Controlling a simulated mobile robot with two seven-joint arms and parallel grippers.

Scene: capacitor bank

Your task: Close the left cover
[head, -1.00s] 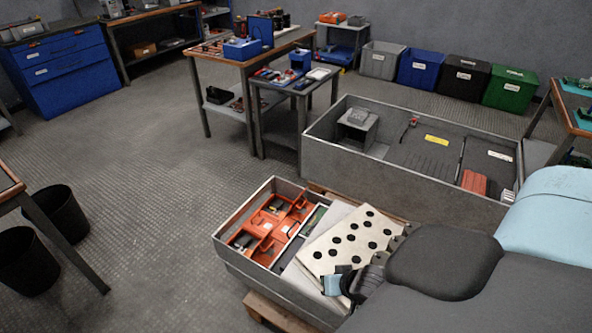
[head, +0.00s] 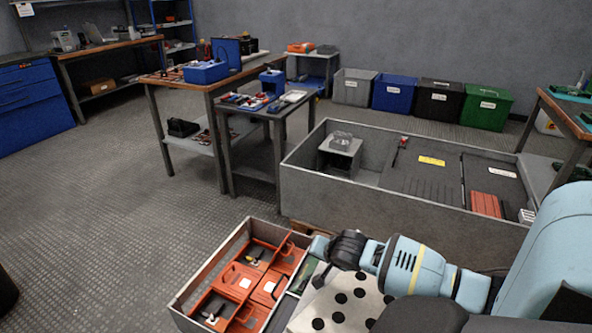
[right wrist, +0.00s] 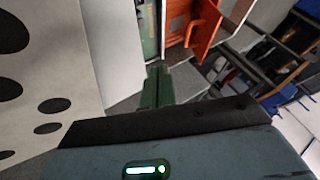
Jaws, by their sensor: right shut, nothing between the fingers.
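A grey open-topped box (head: 207,272) at the bottom of the head view holds orange modules (head: 238,280). A pale panel with round black holes (head: 315,311) covers its right part. I cannot tell which piece is the left cover. The panel also fills the left of the right wrist view (right wrist: 48,72), with an orange part (right wrist: 205,32) at the top. My right gripper (head: 320,273) is above the box, between the orange modules and the panel. Its dark green fingers (right wrist: 157,86) are shut and empty. Contact with the box cannot be told. My left gripper is not in view.
A larger grey trough (head: 380,205) stands behind the box. Two tables (head: 215,85) with tools and blue cases stand beyond it. Several bins (head: 393,93) line the back wall. The floor (head: 110,190) to the left is clear.

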